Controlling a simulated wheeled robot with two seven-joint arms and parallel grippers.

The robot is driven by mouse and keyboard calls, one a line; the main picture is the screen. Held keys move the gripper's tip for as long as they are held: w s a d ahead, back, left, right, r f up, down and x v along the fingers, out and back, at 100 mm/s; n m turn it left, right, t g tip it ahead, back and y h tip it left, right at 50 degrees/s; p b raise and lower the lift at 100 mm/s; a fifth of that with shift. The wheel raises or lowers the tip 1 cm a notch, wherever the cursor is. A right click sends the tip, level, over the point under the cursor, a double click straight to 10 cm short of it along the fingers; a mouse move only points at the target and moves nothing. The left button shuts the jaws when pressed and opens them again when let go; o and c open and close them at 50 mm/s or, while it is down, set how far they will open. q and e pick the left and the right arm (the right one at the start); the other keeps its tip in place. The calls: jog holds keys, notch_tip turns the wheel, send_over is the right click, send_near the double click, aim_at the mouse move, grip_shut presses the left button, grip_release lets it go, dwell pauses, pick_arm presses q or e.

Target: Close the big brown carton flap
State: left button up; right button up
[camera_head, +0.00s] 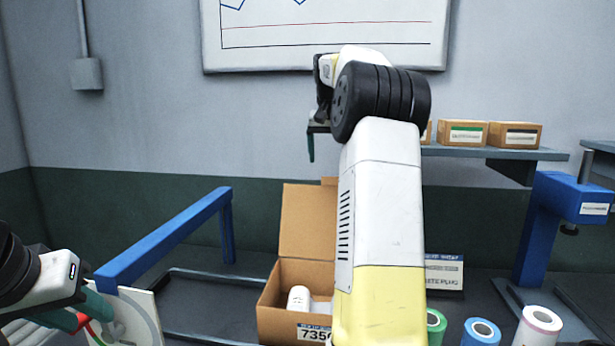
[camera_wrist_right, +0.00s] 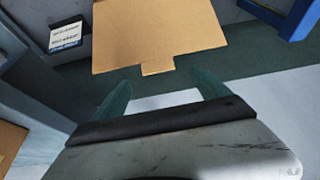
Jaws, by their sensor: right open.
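The big brown carton (camera_head: 272,305) stands open on the bench in the head view, with white items inside and a label reading 735 on its front. Its flap (camera_head: 308,222) stands up at the back, its right part hidden by my right arm. In the right wrist view the flap (camera_wrist_right: 158,35) fills the top middle, its small tab pointing toward my right gripper (camera_wrist_right: 163,90). That gripper is open and empty, the tab apart from and between its teal fingers. In the head view my right gripper (camera_head: 311,145) is high above the flap. My left gripper (camera_head: 88,308) is at lower left, its jaws unclear.
A blue frame (camera_head: 165,240) and a dark rail (camera_head: 200,285) lie left of the carton. A white panel (camera_head: 132,318) is beside my left gripper. Several rolls (camera_head: 481,330) stand at front right. Small boxes (camera_head: 462,133) sit on a shelf; a blue stand (camera_head: 545,220) is at right.

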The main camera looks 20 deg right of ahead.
aim_at(333, 179)
jog(key=x, duration=0.8)
jog(key=shift+w+d, duration=0.2)
jog(key=shift+d, duration=0.25)
grip_shut()
